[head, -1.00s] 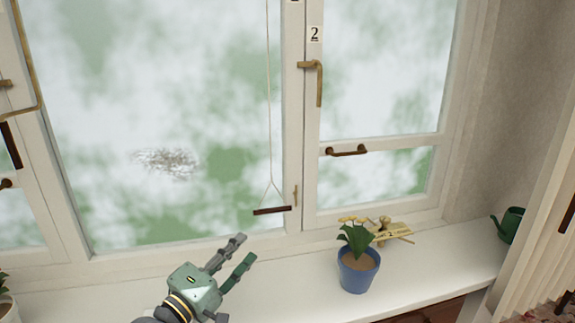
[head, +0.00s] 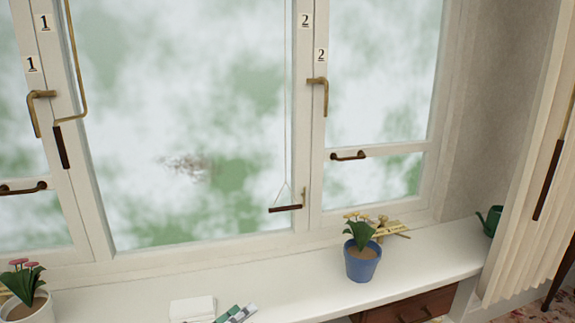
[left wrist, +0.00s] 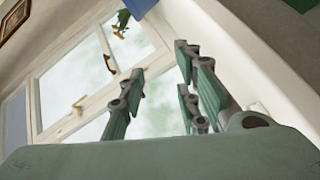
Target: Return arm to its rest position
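My left gripper (head: 236,314) shows only as green and grey fingertips at the bottom edge of the head view, over the front of the white window sill. The rest of that arm is out of frame. My right gripper is in neither view.
The white sill (head: 300,285) bears a blue potted plant (head: 361,264), a white potted plant (head: 28,305), a flat white item (head: 192,309) and a green watering can (head: 490,222). A window with brass handles (head: 322,92) stands behind. A curtain (head: 525,190) hangs at right.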

